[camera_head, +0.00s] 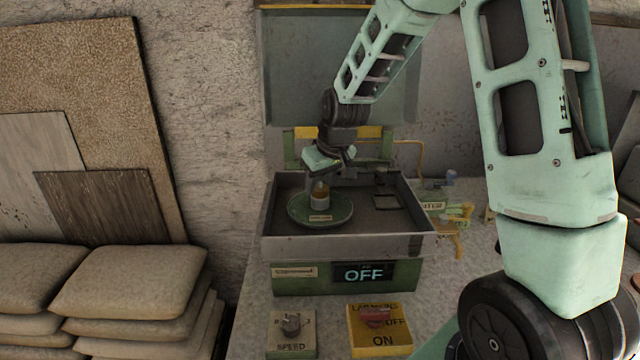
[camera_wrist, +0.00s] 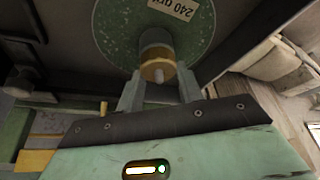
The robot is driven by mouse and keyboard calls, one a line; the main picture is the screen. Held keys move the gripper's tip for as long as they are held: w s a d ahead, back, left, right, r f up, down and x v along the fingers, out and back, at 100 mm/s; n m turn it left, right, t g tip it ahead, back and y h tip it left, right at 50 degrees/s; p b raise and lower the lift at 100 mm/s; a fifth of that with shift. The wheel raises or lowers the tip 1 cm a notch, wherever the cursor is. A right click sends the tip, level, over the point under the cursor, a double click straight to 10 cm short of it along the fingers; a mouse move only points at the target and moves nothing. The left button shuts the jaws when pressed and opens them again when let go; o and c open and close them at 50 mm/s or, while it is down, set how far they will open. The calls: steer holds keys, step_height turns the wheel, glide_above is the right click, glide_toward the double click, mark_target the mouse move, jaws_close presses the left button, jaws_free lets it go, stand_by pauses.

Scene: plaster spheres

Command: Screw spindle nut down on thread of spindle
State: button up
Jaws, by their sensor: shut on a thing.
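The spindle nut (camera_wrist: 158,66) is a brass-coloured ring at the middle of the green round disc (camera_wrist: 110,32), which bears a "240 grit" label. In the head view the disc (camera_head: 338,217) lies in the metal tray, and the nut (camera_head: 320,198) stands at its middle. The thread is hidden.
The tray (camera_head: 345,246) has raised walls around the disc. The machine's display (camera_head: 363,272) reads OFF. A speed knob (camera_head: 290,323) and a red switch (camera_head: 376,317) are in front. Yellow-green tools (camera_head: 455,215) lie to the right. Stacked sacks (camera_head: 125,285) stand at left.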

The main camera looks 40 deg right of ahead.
steer(key=m+h, duration=0.1)
steer(key=m, duration=0.1)
steer(key=shift+m+p, duration=0.3)
steer(key=shift+m, duration=0.1)
steer(key=m+h+p, duration=0.1)
steer(key=m+p, duration=0.1)
steer(key=m, duration=0.1)
steer(key=shift+r+m+g, duration=0.1)
steer(key=shift+m+g, duration=0.2)
steer(key=shift+g, duration=0.1)
steer(key=shift+m+g+h+p, duration=0.5)
steer(key=shift+m+h+p, duration=0.3)
steer(key=shift+m+p, duration=1.3)
steer(key=shift+d+m+p, duration=0.1)
steer(key=shift+m+p, duration=0.3)
steer(key=shift+p, duration=0.3)
steer(key=shift+m+g+h+p, duration=0.4)
steer(key=shift+m+g+p, duration=0.3)
steer(key=shift+m+p, duration=1)
steer(key=o, duration=1.1)
steer(key=shift+c, duration=1.2)
